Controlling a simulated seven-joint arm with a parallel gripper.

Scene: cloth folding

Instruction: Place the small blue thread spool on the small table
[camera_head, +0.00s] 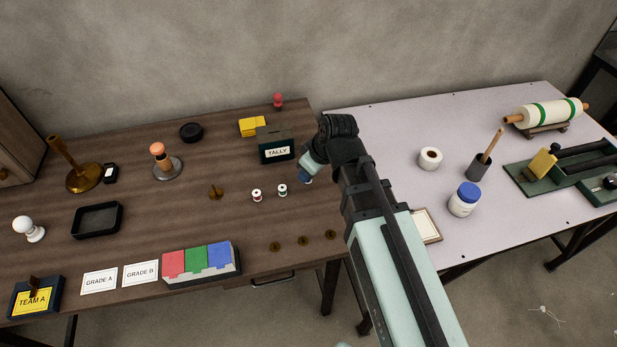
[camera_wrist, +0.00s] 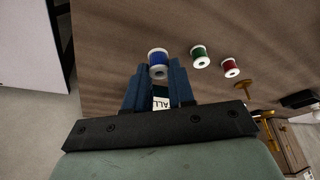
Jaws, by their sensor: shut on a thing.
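The small blue thread spool (camera_wrist: 157,56) is at the tips of my gripper (camera_wrist: 158,74) in the wrist view, between the two blue-grey fingers, which are shut on it. In the head view, my gripper (camera_head: 307,176) is near the right edge of the brown table (camera_head: 130,205), and only a little blue of the spool shows below it. I cannot tell the spool's height above the wood. The smaller light grey table (camera_head: 390,112) stands to the right of the brown one, partly hidden by my arm.
A green spool (camera_head: 282,190) and a red spool (camera_head: 256,195) stand left of my gripper. The TALLY box (camera_head: 275,146) is behind.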

